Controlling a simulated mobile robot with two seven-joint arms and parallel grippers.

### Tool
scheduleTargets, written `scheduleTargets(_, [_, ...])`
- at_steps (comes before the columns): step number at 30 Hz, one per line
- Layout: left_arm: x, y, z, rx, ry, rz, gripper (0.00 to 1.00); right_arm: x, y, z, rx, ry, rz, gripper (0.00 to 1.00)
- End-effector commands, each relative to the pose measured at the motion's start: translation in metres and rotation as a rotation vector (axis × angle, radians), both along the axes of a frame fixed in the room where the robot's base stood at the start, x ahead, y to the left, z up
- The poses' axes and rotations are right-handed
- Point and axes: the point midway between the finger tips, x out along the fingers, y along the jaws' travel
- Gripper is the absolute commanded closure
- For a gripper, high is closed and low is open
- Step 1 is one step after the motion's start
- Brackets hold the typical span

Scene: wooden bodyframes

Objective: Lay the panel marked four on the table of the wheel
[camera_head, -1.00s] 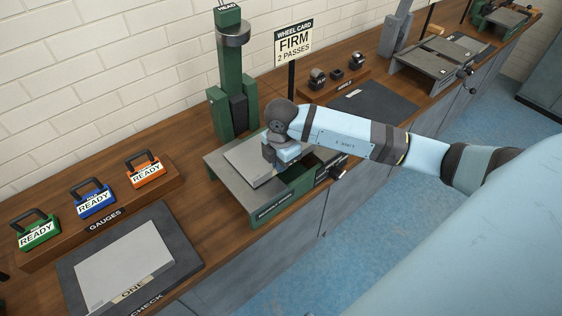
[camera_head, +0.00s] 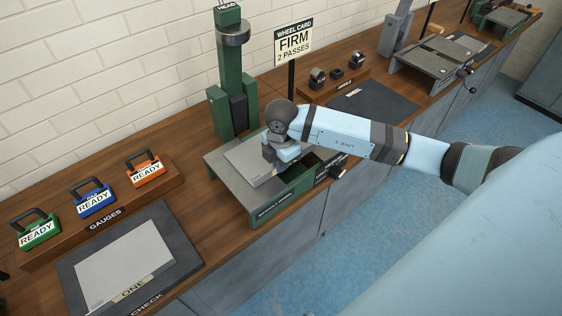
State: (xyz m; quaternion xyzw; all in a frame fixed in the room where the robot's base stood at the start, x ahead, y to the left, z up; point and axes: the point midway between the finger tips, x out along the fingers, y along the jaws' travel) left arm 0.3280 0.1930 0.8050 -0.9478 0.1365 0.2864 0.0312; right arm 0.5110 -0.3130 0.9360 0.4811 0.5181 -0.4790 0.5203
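The wheel is a green machine with a tall column (camera_head: 233,80) and a low grey table (camera_head: 224,180) at its foot. A light grey panel (camera_head: 243,162) lies on or just over that table; its marking is hidden from me. My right gripper (camera_head: 280,163) is at the panel's right edge, pointing down. Its fingers are mostly hidden behind its own body, so I cannot tell whether they are shut on the panel. My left gripper is not in view. Another grey panel, marked ONE (camera_head: 125,262), lies on the dark check mat at the lower left.
Green, blue and orange READY gauges (camera_head: 93,198) stand on a wooden block at left. The dark check mat (camera_head: 185,262) is in front. A wheel card reading FIRM, 2 PASSES (camera_head: 294,42) stands behind the arm. A bare dark mat (camera_head: 375,103) and another machine (camera_head: 440,58) are farther right.

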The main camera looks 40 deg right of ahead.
Motion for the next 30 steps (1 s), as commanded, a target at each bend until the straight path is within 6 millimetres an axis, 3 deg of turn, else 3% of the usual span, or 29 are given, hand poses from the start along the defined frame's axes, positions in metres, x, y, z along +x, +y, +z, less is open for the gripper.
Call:
scheduleTargets(11, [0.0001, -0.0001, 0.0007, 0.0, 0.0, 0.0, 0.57, 0.0003, 0.0001, -0.0007, 0.0, -0.001, 0.0, 1.0])
scheduleTargets(16, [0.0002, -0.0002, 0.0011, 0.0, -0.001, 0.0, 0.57, 0.0003, 0.0001, -0.0008, 0.0, -0.001, 0.0, 0.67])
scheduleTargets(21, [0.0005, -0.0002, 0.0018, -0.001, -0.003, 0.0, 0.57, 0.0001, 0.0001, -0.001, 0.0, 0.0, 0.0, 0.67])
scheduleTargets(22, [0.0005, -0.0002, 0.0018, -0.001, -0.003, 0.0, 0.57, -0.0002, 0.0001, -0.0017, 0.0, 0.001, 0.0, 0.65])
scheduleTargets(26, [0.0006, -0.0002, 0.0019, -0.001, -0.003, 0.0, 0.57, -0.0002, 0.0001, -0.0016, 0.0, 0.001, 0.0, 0.37])
scheduleTargets(30, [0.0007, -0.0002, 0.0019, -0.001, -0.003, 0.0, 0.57, -0.0001, 0.0001, -0.0015, 0.0, 0.001, 0.0, 0.37])
